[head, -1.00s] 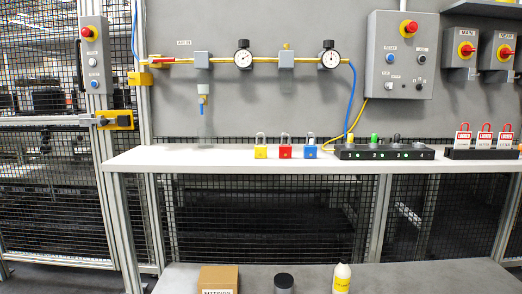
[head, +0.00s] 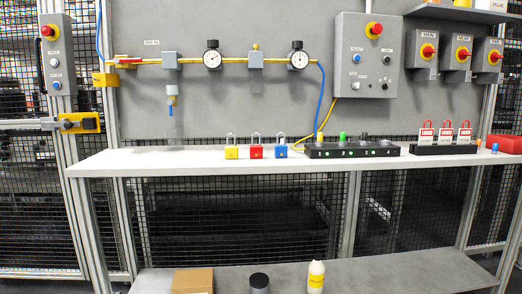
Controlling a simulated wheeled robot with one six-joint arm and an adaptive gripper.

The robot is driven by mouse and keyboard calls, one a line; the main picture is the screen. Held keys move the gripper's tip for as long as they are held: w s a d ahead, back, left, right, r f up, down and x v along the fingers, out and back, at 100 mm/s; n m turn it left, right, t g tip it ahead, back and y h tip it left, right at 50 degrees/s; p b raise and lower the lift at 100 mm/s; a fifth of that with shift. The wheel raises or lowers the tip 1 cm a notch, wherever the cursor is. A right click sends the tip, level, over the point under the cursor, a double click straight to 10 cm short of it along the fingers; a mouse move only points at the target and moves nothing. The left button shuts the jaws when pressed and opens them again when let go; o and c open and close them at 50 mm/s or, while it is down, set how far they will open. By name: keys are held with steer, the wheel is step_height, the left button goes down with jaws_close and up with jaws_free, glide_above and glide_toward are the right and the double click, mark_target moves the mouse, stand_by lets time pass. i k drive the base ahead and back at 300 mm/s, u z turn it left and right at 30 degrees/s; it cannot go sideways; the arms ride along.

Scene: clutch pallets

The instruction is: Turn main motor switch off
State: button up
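Three grey switch boxes with red rotary handles on yellow plates hang on the wall at the upper right of the head view. The middle switch (head: 462,54) and the right switch (head: 495,57) look alike. My gripper is not in view.
A long white bench (head: 220,162) runs below the switches. It bears yellow, red and blue padlocks, a black strip (head: 350,151) with buttons, and a rack (head: 443,149) of red tagged padlocks. A grey control box (head: 365,60) hangs left of the switches.

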mark_target(428, 51)
steer(key=k, duration=0.65)
steer(key=z, duration=0.65)
steer(key=i, duration=0.55)
steer(key=z, duration=0.65)
steer(key=i, duration=0.95)
steer(key=u, duration=0.3)
